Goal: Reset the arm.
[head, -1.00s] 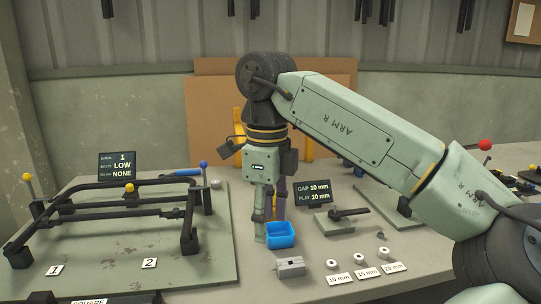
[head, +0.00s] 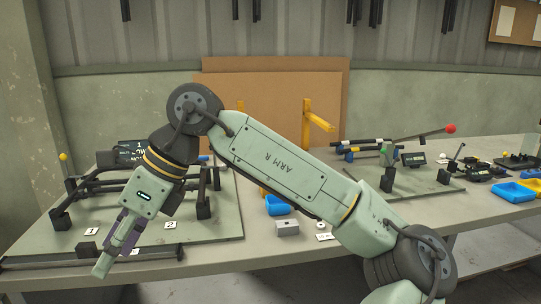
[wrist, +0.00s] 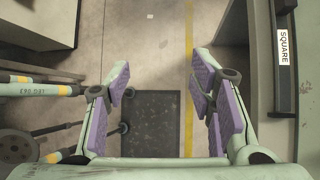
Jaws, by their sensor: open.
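My gripper (head: 118,245) hangs tilted at the front left of the bench in the head view, beside the near edge of the grey plate that carries the black lounger frame (head: 130,183). In the wrist view my gripper (wrist: 163,105) has its purple-padded fingers spread wide, with nothing between them. Below it lie the floor and a dark mat (wrist: 150,120). My arm crosses the head view and hides part of the frame and the bench middle.
A blue bin (head: 277,206) and a grey block (head: 287,228) stand on the bench. A red-knobbed lever (head: 450,129) rises at the right. The wrist view shows a bar labelled SQUARE (wrist: 284,50) at right and rods (wrist: 40,90) at left. Open floor lies below.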

